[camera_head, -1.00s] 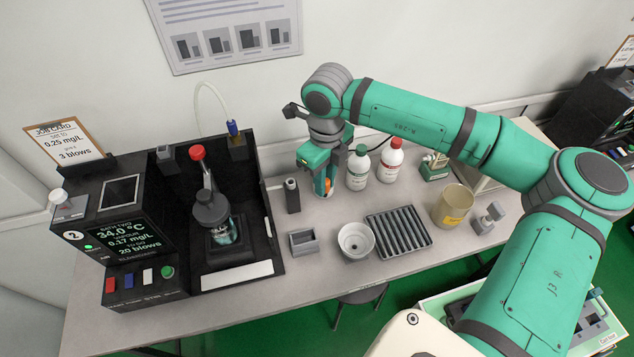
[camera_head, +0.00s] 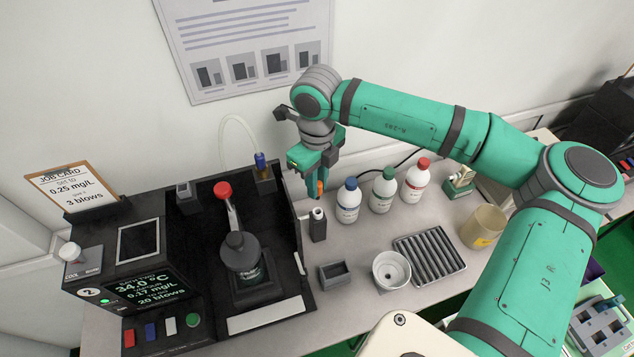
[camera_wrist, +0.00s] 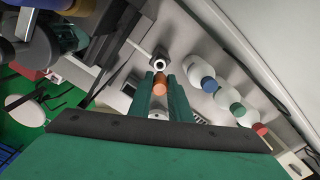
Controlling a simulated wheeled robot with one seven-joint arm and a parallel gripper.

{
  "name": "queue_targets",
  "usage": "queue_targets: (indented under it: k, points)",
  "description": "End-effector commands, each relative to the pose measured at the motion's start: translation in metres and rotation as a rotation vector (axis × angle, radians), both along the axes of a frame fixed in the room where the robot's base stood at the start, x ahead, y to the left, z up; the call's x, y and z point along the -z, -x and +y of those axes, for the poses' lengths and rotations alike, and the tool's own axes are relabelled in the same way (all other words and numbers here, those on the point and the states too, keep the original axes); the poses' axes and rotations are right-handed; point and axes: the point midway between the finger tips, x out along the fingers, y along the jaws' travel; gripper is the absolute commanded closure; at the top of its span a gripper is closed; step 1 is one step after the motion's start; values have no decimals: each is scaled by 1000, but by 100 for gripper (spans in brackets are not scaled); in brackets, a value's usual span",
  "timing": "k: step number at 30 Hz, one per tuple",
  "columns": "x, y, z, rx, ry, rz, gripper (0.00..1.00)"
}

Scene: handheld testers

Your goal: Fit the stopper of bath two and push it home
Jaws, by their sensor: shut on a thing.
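My gripper (camera_head: 316,184) is shut on a small orange piece (camera_wrist: 158,84), which shows between the fingertips in the wrist view. I cannot tell whether it is the stopper. In the head view the gripper hangs above the bench, just over a dark upright post with a pale top (camera_head: 318,224); in the wrist view this post's round end (camera_wrist: 160,54) is beyond the fingertips, apart from the orange piece. Bath two (camera_head: 92,292), a black unit with a lit display, stands to the left. Its bay holds a dark vessel (camera_head: 240,252) with a rod and red knob (camera_head: 222,190).
Bottles with blue (camera_head: 348,200), green (camera_head: 382,190) and red (camera_head: 415,180) caps stand right of the gripper. A small grey box (camera_head: 335,275), a white bowl (camera_head: 391,271), a ribbed tray (camera_head: 430,257) and a tan beaker (camera_head: 483,226) stand in front. The bay's black wall rises left of the post.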

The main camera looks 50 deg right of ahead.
Motion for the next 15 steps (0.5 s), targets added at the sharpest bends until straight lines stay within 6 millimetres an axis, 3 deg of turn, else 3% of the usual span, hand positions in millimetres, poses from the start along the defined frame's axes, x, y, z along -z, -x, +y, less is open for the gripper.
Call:
queue_targets:
  k: [15]
  points:
    - [25, 0, 0, -1, -1, 2, 100]
